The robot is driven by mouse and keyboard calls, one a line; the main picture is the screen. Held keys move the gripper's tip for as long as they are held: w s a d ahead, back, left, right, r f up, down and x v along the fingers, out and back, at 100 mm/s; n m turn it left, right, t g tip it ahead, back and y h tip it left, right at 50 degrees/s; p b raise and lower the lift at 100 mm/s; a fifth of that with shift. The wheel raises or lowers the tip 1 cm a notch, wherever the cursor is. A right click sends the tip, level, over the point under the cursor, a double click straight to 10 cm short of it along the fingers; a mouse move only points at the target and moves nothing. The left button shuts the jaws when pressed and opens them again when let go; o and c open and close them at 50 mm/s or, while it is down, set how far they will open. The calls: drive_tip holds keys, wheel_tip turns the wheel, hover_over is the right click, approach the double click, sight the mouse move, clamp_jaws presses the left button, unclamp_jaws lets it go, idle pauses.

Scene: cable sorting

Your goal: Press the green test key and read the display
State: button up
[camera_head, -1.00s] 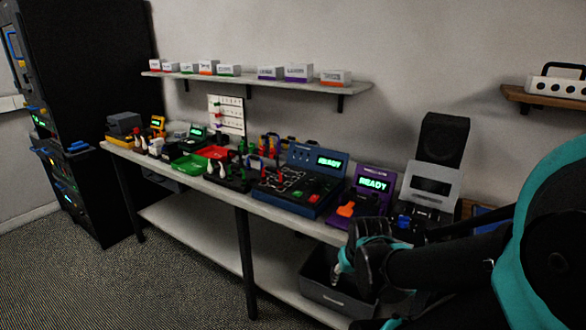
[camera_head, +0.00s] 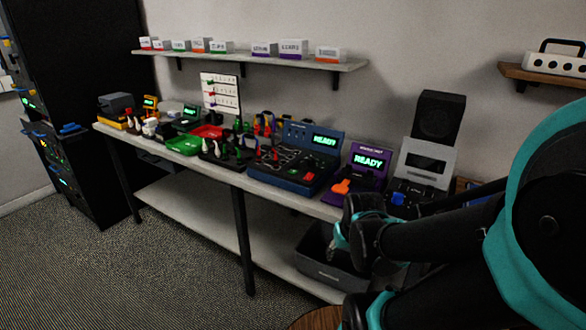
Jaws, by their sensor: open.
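A blue tester (camera_head: 318,160) stands on the bench, its raised display (camera_head: 324,140) lit green with the word READY. A small green key (camera_head: 295,174) shows on its sloped panel beside a red key (camera_head: 310,177); both are tiny from here. To its right, a purple tester (camera_head: 383,165) also has a display (camera_head: 368,162) reading READY and an orange part in front. My gripper (camera_head: 337,243) is in front of the bench's front edge, below and right of the blue tester, apart from both keys. It is open; its fingers are small and partly hidden by my arm.
The bench (camera_head: 222,179) also holds a green tray (camera_head: 184,146), a red tray, several cables and a grey device (camera_head: 425,165). A dark bin (camera_head: 318,262) sits on the lower shelf behind my gripper. A round wooden top (camera_head: 318,318) shows at the bottom edge.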

idle(0.4)
clamp_jaws()
idle(1.4)
